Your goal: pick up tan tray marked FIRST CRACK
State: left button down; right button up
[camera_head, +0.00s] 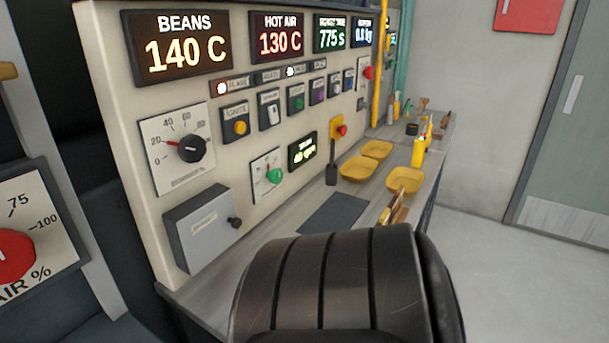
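Three yellow-tan trays sit on the grey counter at the foot of the control panel: a far one (377,149), a near left one (359,169) and a near right one (404,180). They are shallow, and I can read no FIRST CRACK marking on any of them, so I cannot tell which is the named one. Neither of my grippers is in view.
A large black ribbed shape (330,285) fills the lower middle and hides the near counter. The beige control panel (215,190) rises at left. A dark mat (333,213), a yellow bottle (419,150) and wooden-handled items (395,210) are near the trays. Floor at right is clear.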

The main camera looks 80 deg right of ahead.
aim_at(413, 180)
jog(key=z, duration=3.25)
jog(key=k, duration=0.3)
jog(key=k+u, duration=0.2)
jog(key=u, duration=0.2)
jog(key=k+j+u, duration=0.1)
jog(key=u, duration=0.3)
jog(key=l+u, duration=0.15)
jog(key=u, duration=1.5)
jog(key=l, duration=0.85)
jog(key=k+l, duration=0.1)
jog(key=l, duration=0.75)
jog(key=l+u, duration=0.1)
jog(key=l, duration=0.75)
jog(key=k+l, duration=0.15)
jog(key=l, duration=0.65)
jog(key=k+l, duration=0.1)
jog(key=l, duration=0.75)
jog(key=i+u, duration=0.05)
